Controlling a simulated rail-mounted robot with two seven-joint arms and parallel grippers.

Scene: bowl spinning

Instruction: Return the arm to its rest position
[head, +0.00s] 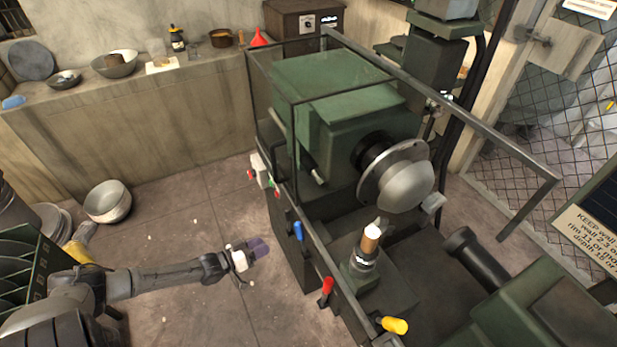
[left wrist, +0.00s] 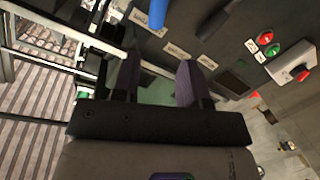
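My left arm (head: 165,278) reaches in from the left, low over the floor in the head view. Its gripper (head: 261,247) is in front of the green spinning lathe (head: 345,95), a short way left of the lathe's front panel. In the left wrist view the two dark purple fingers of the gripper (left wrist: 159,75) stand apart with nothing between them. A silver bowl-shaped form (head: 406,187) is on the lathe's spindle, well away from the gripper. My right gripper is not in view.
The lathe front carries a blue lever (head: 298,230), a red lever (head: 326,287) and a yellow handle (head: 394,325). Red and green buttons (left wrist: 264,38) show in the left wrist view. A metal bowl (head: 107,202) lies on the floor. A ledge (head: 130,97) holds several vessels.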

